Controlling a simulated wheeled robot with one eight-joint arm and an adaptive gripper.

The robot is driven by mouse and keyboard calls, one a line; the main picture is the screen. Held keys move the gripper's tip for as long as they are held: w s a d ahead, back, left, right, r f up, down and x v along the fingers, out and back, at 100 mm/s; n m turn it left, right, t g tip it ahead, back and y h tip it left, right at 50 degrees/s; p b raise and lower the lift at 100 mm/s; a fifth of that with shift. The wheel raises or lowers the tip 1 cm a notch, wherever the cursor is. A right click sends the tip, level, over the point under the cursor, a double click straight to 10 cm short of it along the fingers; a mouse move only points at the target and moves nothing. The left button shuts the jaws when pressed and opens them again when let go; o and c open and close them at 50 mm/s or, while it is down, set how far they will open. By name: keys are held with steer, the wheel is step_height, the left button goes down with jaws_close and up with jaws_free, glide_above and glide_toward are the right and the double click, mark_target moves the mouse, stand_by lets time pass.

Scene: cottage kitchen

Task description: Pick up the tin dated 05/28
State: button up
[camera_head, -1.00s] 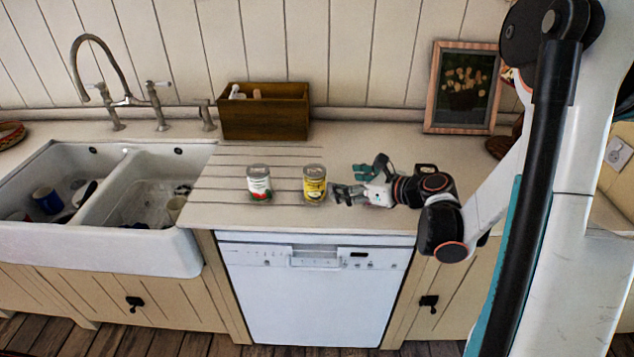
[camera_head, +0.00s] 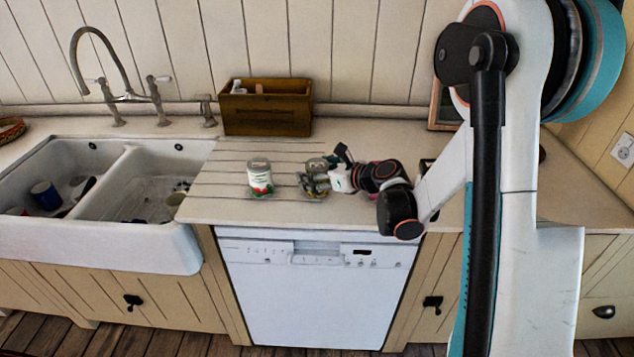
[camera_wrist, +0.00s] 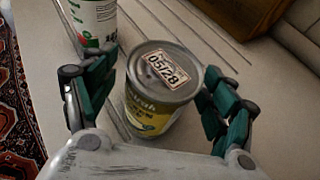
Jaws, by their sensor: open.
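The tin dated 05/28 (camera_wrist: 152,108) has a yellow label and a grey lid with the date on a tag. In the wrist view it stands upright between the two spread fingers of my gripper (camera_wrist: 155,105). A gap shows on the right side; I cannot tell whether the left finger touches it. In the head view my gripper (camera_head: 318,180) is around the tin (camera_head: 316,164) and hides most of it. A second tin with a white, red and green label (camera_head: 260,180) stands to the left; it also shows beside the left finger in the wrist view (camera_wrist: 92,20).
A wooden box (camera_head: 268,110) stands at the back of the counter (camera_head: 225,200). A double sink (camera_head: 100,235) lies to the left. A picture frame (camera_head: 440,108) is partly hidden behind my arm. The counter's front edge is close to the tins.

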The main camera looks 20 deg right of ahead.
steer(key=c, duration=1.4)
steer(key=shift+r, duration=0.1)
steer(key=shift+c, duration=0.2)
